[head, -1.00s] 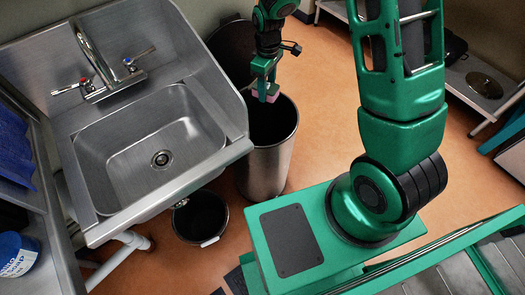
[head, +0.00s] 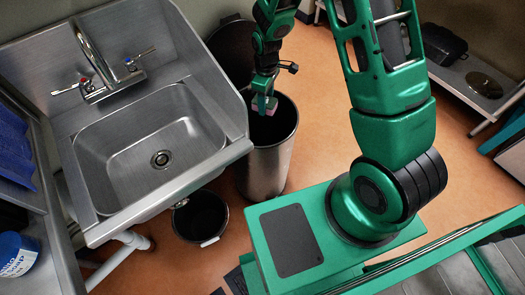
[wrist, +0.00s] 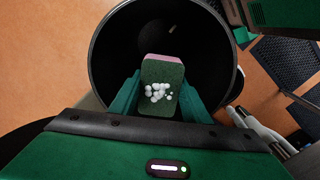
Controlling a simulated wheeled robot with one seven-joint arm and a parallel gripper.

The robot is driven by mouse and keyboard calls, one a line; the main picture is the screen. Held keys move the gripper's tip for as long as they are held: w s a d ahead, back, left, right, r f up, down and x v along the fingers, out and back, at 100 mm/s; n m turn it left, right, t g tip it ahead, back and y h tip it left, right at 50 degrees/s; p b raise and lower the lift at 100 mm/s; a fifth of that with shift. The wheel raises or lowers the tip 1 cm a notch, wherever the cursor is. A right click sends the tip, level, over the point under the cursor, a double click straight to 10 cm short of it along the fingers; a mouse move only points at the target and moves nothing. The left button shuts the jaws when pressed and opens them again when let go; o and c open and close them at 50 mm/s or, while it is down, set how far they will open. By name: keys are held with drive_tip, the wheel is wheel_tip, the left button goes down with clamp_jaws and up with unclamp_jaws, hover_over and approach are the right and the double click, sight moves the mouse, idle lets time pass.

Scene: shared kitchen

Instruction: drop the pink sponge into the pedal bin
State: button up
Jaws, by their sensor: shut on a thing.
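The pink sponge (head: 270,103) is held in my gripper (head: 264,105), over the mouth of a tall steel bin (head: 268,166). In the wrist view the sponge (wrist: 160,72) shows a dark green face with pale bubble-like spots and a pink edge. The fingers of my gripper (wrist: 160,98) close on its two sides. The bin's dark round opening (wrist: 112,50) lies behind and below the sponge. A dark round shape like a raised lid (head: 226,45) stands behind the bin. The bin's floor is too dark to make out.
A steel sink (head: 150,150) with a tap stands left of the bin. A small black bucket (head: 200,218) is on the floor below it. A low shelf with dark pans (head: 443,45) is at the right. Orange floor is open between.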

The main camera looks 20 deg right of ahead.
drive_tip(key=o, duration=1.3)
drive_tip(key=shift+o, duration=0.2)
wheel_tip(320, 180, up, 10)
drive_tip(key=shift+w+r, duration=0.1)
drive_tip(key=shift+r, duration=0.3)
